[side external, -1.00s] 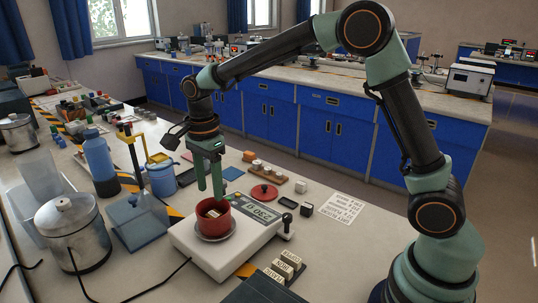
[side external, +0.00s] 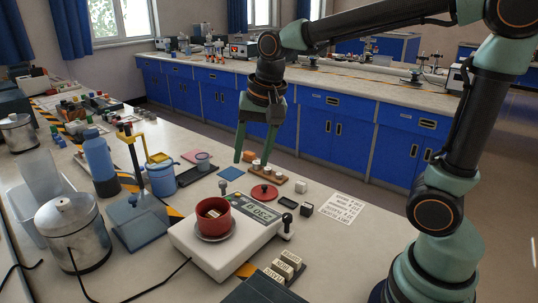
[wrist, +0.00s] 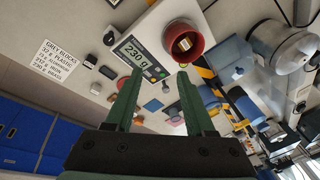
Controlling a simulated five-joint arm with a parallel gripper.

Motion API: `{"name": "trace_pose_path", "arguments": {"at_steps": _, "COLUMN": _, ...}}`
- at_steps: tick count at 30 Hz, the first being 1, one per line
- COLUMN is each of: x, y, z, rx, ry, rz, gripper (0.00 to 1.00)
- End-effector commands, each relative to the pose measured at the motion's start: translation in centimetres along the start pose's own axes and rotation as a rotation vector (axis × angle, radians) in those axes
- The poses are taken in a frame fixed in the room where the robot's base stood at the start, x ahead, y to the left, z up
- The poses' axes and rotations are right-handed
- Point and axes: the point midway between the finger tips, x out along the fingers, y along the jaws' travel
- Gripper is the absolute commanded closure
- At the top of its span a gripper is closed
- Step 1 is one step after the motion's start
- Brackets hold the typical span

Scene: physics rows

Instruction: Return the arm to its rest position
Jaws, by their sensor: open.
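My gripper (side external: 252,160) is open and empty, raised above the bench behind the scale, with its fingers pointing down. In the wrist view my gripper (wrist: 157,75) shows two green fingers spread apart with nothing between them. The red cup (side external: 213,229) stands on the round pan of the white scale (side external: 205,258), clear of my gripper. A block (wrist: 184,43) lies inside the cup. The scale's display (wrist: 135,58) reads 230 g in the wrist view.
A red lid (side external: 263,192) and a wooden rack (side external: 273,175) with small pieces lie behind the scale. A printed card (side external: 343,207) lies at right. A blue bottle (side external: 97,160), a yellow-topped stand (side external: 134,160) and a metal pot (side external: 75,235) stand at left.

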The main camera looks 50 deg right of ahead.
Motion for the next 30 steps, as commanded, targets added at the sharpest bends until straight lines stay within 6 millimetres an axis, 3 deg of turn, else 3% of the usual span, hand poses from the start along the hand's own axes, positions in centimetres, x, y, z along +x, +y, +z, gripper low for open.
{"name": "trace_pose_path", "arguments": {"at_steps": 6, "x": -2.2, "y": 4.2, "z": 1.6, "rx": -0.367, "ry": 0.106, "rz": -0.063, "gripper": 0.46}}
{"name": "trace_pose_path", "arguments": {"at_steps": 13, "x": -2.5, "y": 7.1, "z": 3.0, "rx": -0.669, "ry": 0.204, "rz": -0.075, "gripper": 0.46}}
{"name": "trace_pose_path", "arguments": {"at_steps": 18, "x": -2.4, "y": 7.9, "z": 3.4, "rx": -0.762, "ry": 0.235, "rz": -0.071, "gripper": 0.46}}
{"name": "trace_pose_path", "arguments": {"at_steps": 30, "x": -2.3, "y": 8.0, "z": 3.4, "rx": -0.772, "ry": 0.235, "rz": -0.07, "gripper": 0.46}}
